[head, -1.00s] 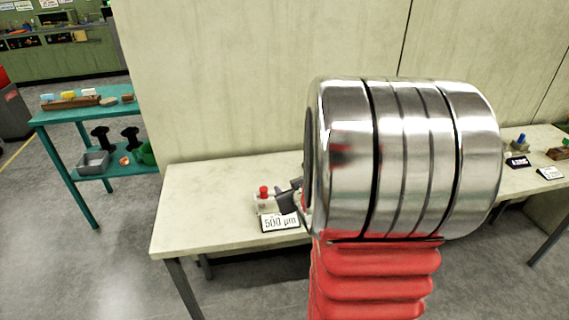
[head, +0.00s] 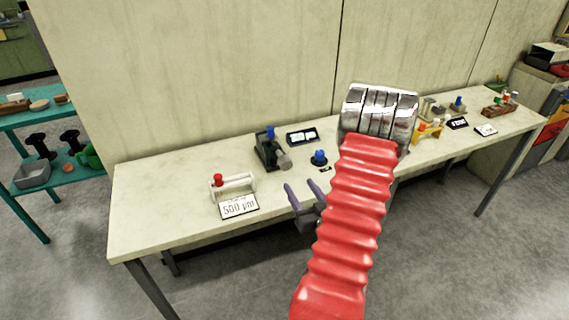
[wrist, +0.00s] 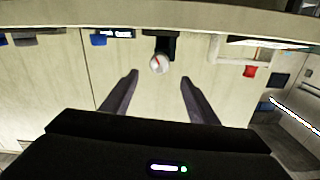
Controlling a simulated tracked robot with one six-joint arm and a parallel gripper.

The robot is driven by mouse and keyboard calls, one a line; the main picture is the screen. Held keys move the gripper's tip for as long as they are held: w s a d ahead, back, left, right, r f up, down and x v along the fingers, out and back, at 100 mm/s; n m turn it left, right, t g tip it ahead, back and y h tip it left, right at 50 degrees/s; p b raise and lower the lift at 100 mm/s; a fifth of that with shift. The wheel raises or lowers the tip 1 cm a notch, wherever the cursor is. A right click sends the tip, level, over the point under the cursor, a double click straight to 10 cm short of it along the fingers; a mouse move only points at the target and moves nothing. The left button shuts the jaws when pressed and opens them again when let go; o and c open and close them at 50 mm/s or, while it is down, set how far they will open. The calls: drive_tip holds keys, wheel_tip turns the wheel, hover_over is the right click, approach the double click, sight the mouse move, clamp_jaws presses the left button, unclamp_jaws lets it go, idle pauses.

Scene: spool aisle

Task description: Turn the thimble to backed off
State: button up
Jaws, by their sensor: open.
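The thimble (head: 285,160) is a light grey round knob on the front of a dark stand (head: 268,150) with a blue top, on the long bench. In the wrist view the thimble (wrist: 159,63) shows face on with a red pointer line. My gripper (head: 305,192) is open and empty, at the bench's front edge, apart from the thimble. In the wrist view my gripper (wrist: 159,78) has its two fingers spread either side of the thimble's line, short of it.
A white frame with a red knob (head: 217,180) stands left behind a "500 µm" card (head: 239,206). A blue-topped piece (head: 319,158) and a small display (head: 302,136) are close to the stand. A yellow stand (head: 428,130) is farther right. The wall rises behind the bench.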

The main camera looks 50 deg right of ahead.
sight(287, 166)
idle(0.4)
drive_tip(key=x, duration=1.4)
drive_tip(key=shift+s, duration=0.1)
drive_tip(key=shift+a+r, duration=0.1)
drive_tip(key=c, duration=1)
